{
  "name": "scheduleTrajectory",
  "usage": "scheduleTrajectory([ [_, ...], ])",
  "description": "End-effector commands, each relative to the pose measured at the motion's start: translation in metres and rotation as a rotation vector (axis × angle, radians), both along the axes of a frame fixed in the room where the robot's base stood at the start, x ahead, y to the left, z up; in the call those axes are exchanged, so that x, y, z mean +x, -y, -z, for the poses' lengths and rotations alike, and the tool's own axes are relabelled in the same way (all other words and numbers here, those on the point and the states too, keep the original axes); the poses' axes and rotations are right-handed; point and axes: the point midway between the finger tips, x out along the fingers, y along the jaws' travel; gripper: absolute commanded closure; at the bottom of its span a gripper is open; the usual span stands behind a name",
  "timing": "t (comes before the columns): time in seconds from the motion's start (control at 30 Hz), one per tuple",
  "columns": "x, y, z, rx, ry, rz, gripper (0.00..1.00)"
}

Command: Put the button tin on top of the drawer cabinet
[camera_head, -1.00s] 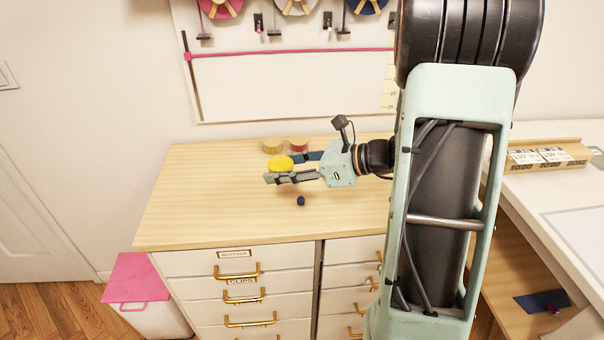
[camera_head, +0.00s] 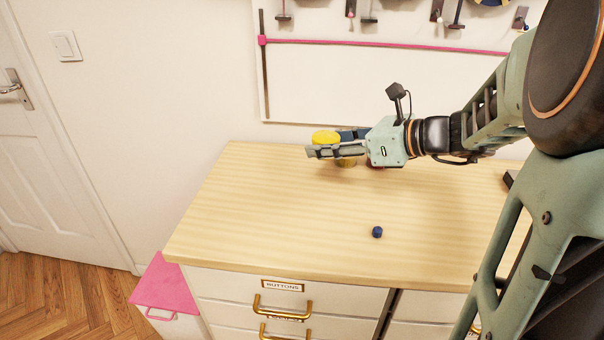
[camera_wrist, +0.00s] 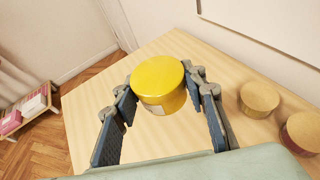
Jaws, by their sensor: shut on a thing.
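A round yellow tin (camera_head: 326,137) is held in my gripper (camera_head: 335,147), above the back part of the wooden-topped drawer cabinet (camera_head: 290,215). In the wrist view the tin (camera_wrist: 160,80) sits between the two fingertips, with part of a pale label on its side. My gripper is shut on it. The tin looks upright and clear of the cabinet top. No lettering on it can be read, so I cannot confirm that it is the button tin.
A tan round tin (camera_wrist: 260,97) and a red-sided one (camera_wrist: 302,130) stand on the cabinet top, partly hidden behind my gripper in the head view. A small dark blue object (camera_head: 377,232) lies near the front. The cabinet's left part is clear. A pink-lidded bin (camera_head: 165,285) stands beside it.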

Motion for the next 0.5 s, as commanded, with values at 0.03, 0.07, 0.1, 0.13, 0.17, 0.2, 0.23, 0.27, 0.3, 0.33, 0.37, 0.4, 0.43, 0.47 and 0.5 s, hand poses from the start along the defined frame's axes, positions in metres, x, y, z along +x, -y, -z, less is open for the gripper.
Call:
scheduleTrajectory([
  [0.03,0.008,-0.012,0.01,0.001,-0.001,-0.006,0.92],
  [0.07,0.013,-0.017,0.013,0.001,-0.001,-0.005,0.92],
  [0.1,0.019,-0.026,0.018,0.002,-0.002,-0.006,0.92],
  [0.13,0.024,-0.031,0.021,0.001,-0.002,-0.006,0.92],
  [0.17,0.029,-0.036,0.024,0.001,-0.002,-0.005,0.92],
  [0.2,0.034,-0.043,0.032,0.001,-0.003,-0.004,0.92],
  [0.23,0.037,-0.046,0.039,0.002,-0.005,-0.002,0.92],
  [0.27,0.04,-0.049,0.045,0.001,-0.003,-0.003,0.92],
  [0.3,0.044,-0.053,0.052,0.001,-0.004,-0.002,0.92],
  [0.33,0.047,-0.057,0.056,0.002,-0.004,-0.002,0.92],
  [0.37,0.049,-0.059,0.06,0.001,-0.002,-0.002,0.92],
  [0.4,0.051,-0.062,0.064,0.002,-0.002,-0.001,0.92],
  [0.43,0.053,-0.064,0.067,0.001,-0.002,0.0,0.92],
  [0.47,0.055,-0.065,0.069,0.001,-0.002,0.0,0.92],
  [0.5,0.056,-0.067,0.07,0.0,0.0,-0.001,0.92],
])
